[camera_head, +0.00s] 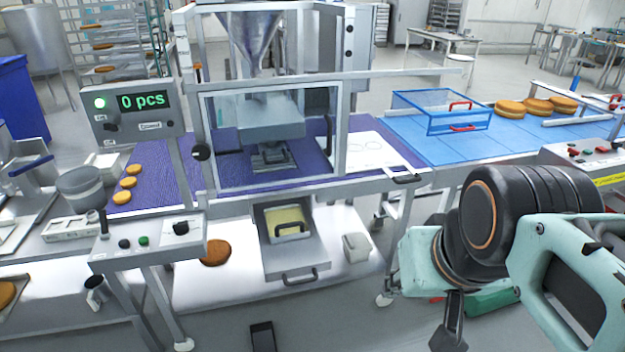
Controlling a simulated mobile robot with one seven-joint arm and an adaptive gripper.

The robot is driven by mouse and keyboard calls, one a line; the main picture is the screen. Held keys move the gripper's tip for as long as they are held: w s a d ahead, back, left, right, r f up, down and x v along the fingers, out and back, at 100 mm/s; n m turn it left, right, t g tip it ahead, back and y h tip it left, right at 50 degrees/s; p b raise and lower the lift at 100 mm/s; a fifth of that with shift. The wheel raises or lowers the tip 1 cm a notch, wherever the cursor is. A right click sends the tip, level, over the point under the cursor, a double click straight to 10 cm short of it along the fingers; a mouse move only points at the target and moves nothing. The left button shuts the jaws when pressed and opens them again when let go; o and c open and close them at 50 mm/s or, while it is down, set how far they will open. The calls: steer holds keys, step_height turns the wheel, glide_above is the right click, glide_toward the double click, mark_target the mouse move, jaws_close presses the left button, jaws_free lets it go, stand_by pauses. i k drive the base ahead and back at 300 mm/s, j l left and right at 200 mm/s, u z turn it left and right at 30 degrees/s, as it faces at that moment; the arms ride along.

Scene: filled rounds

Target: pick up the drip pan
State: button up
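The drip pan appears to be the grey metal tray (293,259) with a dark front handle, sitting under the filling machine (262,125). Something pale yellow (288,222) lies in its back part. My gripper (447,338) is at the bottom edge of the view, right of and nearer than the tray, apart from it. Only part of its dark fingers shows, so I cannot tell whether it is open or shut. I see nothing held in it.
A round brown cake (215,252) lies left of the tray on the white lower shelf (340,282), and a small white container (356,247) stands to its right. A control box (150,240) juts out at front left. A blue-framed guard (440,110) stands on the blue belt.

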mark_target(286, 217)
steer(key=u, duration=1.55)
steer(key=z, duration=1)
steer(key=i+l+z, duration=0.1)
steer(key=i+l, duration=0.35)
steer(key=i, duration=0.3)
steer(key=i+l+z, duration=0.15)
steer(key=i, duration=0.2)
steer(key=i+l+u, duration=0.1)
steer(key=l+u, duration=0.1)
steer(key=l, duration=0.25)
steer(key=i, duration=0.05)
